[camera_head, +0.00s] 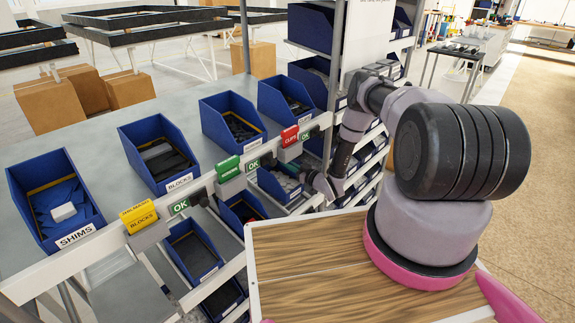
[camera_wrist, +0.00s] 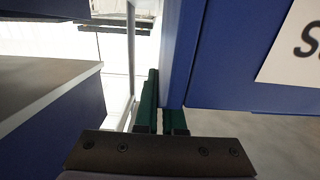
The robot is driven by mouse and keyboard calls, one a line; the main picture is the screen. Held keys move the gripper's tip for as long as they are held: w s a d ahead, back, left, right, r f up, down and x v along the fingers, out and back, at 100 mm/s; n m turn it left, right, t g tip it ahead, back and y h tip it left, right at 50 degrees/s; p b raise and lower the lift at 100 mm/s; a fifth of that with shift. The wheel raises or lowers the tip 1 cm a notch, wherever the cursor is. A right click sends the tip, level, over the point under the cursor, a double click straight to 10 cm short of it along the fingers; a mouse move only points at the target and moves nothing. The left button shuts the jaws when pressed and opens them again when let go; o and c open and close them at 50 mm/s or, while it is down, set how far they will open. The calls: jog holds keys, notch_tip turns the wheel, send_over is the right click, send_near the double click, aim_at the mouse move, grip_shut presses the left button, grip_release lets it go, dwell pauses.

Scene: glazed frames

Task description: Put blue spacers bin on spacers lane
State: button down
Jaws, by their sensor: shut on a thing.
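My gripper (camera_wrist: 160,108) has green fingers and is shut on the wall edge of a blue bin (camera_wrist: 225,70) in the wrist view. A white label on that bin shows the letter S; the rest is cut off. The rail partly hides this bin. A green sign (camera_head: 229,168) is on the rail between the yellow and red signs; its text is too small to read surely.
Upper-level blue bins include shims (camera_head: 40,165), blocks (camera_head: 135,140) and two others toward the back. The yellow blocks sign (camera_head: 139,216) and red clips sign (camera_head: 289,136) stand on the rail. More bins (camera_head: 195,245) fill the lower level. Shelf uprights stand close to my arm.

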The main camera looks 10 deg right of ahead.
jog(key=shift+f, duration=0.25)
jog(key=c, duration=1)
grip_release()
jog(key=shift+f, duration=0.1)
jog(key=shift+r, duration=0.45)
jog(key=v, duration=1.2)
